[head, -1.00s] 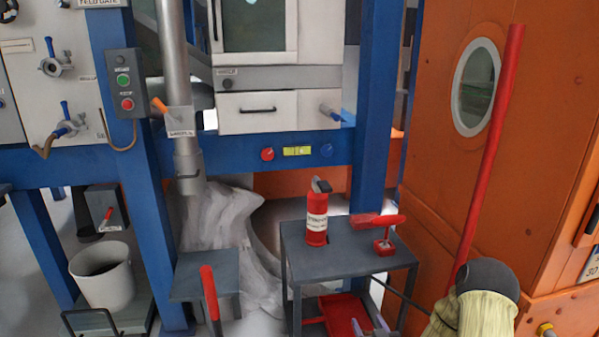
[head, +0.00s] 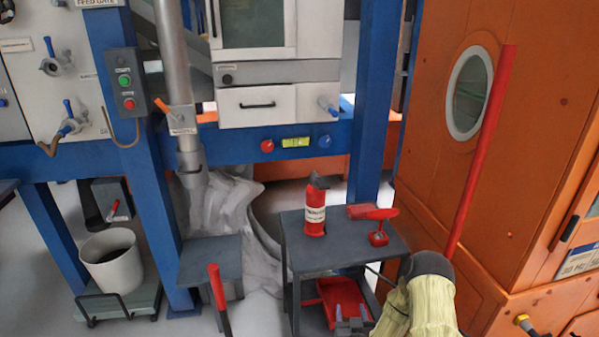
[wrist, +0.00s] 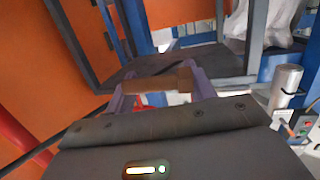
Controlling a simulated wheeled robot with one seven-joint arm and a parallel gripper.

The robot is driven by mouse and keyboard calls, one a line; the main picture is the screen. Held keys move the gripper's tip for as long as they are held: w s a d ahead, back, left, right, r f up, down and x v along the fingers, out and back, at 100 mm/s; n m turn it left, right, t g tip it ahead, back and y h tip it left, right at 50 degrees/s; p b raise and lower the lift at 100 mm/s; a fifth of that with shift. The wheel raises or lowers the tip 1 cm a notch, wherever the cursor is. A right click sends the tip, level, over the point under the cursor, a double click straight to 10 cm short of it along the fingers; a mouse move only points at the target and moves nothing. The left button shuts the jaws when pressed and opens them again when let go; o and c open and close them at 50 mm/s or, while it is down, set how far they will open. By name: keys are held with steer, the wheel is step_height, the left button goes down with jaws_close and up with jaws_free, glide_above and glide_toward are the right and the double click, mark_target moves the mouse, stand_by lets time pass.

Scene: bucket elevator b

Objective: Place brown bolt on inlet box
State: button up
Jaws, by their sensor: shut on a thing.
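My gripper (wrist: 160,88) is shut on a brown bolt (wrist: 158,84), which lies crosswise between the two purple-grey fingers in the wrist view. In the head view my gripper (head: 354,327) shows at the bottom edge, in front of the lower shelf of the grey cart; the bolt cannot be made out there. No label marks an inlet box, and I cannot tell which part it is. A white box with a drawer front (head: 256,105) is on the blue frame at the top centre, well apart from my gripper.
The grey cart (head: 330,252) carries a red bottle (head: 315,212) and a red tool (head: 378,222), with a red tray (head: 343,298) below. A low grey table (head: 209,261) stands left. An orange housing (head: 520,190) and red pole (head: 480,155) bound the right.

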step_height(320, 180, up, 29)
steer(key=p, duration=2.8)
steer(key=shift+r, duration=0.2)
steer(key=shift+s+r, duration=0.35)
steer(key=shift+s, duration=0.35)
steer(key=shift+s+r, duration=0.4)
steer(key=shift+s, duration=0.3)
steer(key=shift+s+r, duration=0.35)
steer(key=shift+s, duration=0.35)
steer(key=shift+f, duration=0.1)
steer(key=s+d+f+n+y+b, duration=0.1)
steer(key=s+f+b, duration=0.2)
steer(key=f+b, duration=0.7)
steer(key=s+d+f+n+y+b, duration=0.1)
steer(key=s+f+b, duration=0.3)
steer(key=f+b, duration=0.7)
steer(key=d+y+b, duration=0.1)
steer(key=b, duration=0.4)
steer(key=shift+d, duration=0.3)
